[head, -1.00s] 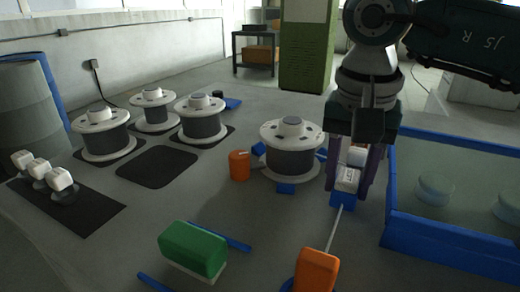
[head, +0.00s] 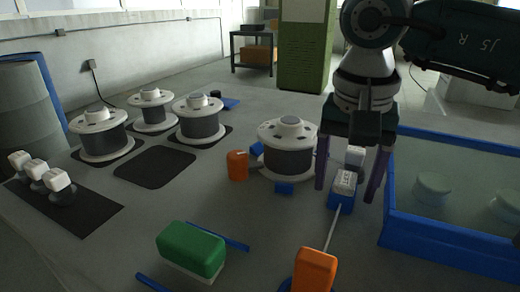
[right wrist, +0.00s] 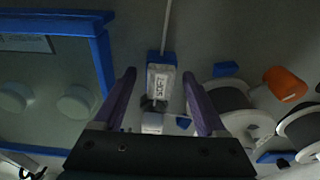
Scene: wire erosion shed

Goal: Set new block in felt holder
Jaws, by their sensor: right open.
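A white block with dark lettering (head: 345,181) sits in a small blue holder (head: 341,203) with a thin pale rod running from its near side. The block also shows in the right wrist view (right wrist: 161,83), with the holder's blue edge (right wrist: 161,57) around its end. My right gripper (head: 345,193) points down, open, one purple finger on each side of the block with gaps between. A second white block (head: 355,154) is just behind, partly hidden by my gripper. Whether the holder is felt-lined cannot be seen. My left gripper is out of view.
A blue-rimmed tank (head: 400,225) stands close on the right. A wire spool (head: 289,160) and an orange cylinder (head: 237,165) are to the left. An orange-ended tool (head: 315,270) and a green block (head: 192,247) lie in front. Several white-topped pieces stand far left.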

